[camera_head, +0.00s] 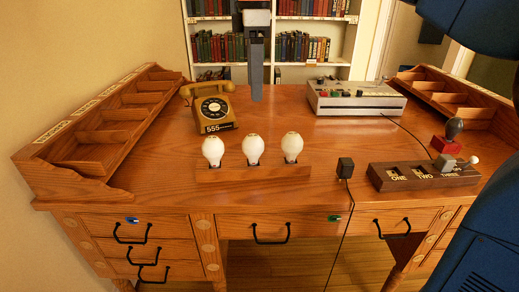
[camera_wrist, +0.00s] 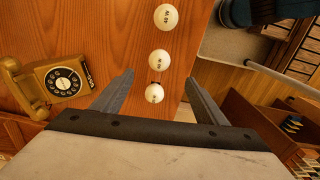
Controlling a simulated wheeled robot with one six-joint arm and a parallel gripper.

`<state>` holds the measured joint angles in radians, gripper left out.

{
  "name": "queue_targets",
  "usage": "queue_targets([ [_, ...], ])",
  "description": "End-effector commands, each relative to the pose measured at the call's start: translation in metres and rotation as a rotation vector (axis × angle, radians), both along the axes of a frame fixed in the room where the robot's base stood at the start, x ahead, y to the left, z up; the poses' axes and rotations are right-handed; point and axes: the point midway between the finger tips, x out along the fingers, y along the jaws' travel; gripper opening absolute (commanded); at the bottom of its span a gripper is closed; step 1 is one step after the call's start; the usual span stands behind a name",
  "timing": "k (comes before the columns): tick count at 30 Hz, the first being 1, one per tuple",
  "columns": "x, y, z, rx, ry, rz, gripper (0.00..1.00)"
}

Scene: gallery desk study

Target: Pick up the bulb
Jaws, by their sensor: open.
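Three round white bulbs stand upright in a row in a wooden holder (camera_head: 255,174) near the desk's front edge: a left bulb (camera_head: 213,150), a middle bulb (camera_head: 253,149) and a right bulb (camera_head: 292,146). My gripper (camera_head: 256,95) hangs at the top middle of the head view, behind the bulbs in the picture, with nothing in it. In the wrist view my gripper (camera_wrist: 160,82) has its two dark fingers spread wide. The lowest of the three bulbs (camera_wrist: 154,93) appears between the fingers there, further off and untouched.
A tan rotary telephone (camera_head: 213,108) stands behind the left bulb. A grey device with buttons (camera_head: 356,98) is at the back right. Wooden organisers flank the desk.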

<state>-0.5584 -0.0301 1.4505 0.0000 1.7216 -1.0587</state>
Motion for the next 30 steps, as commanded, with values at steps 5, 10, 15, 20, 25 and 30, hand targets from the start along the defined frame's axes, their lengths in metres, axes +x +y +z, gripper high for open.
queue_targets([
  [5,-0.001,-0.001,-0.028,-0.001,0.003,-0.001,0.66],
  [10,-0.001,-0.001,-0.058,-0.001,0.002,-0.002,0.66],
  [15,-0.001,-0.001,-0.088,-0.001,0.002,-0.002,0.66],
  [20,-0.001,0.000,-0.109,0.000,0.001,-0.002,0.66],
  [25,-0.001,0.000,-0.118,0.000,0.000,-0.002,0.66],
  [30,-0.001,0.002,-0.134,-0.001,0.002,-0.002,0.66],
])
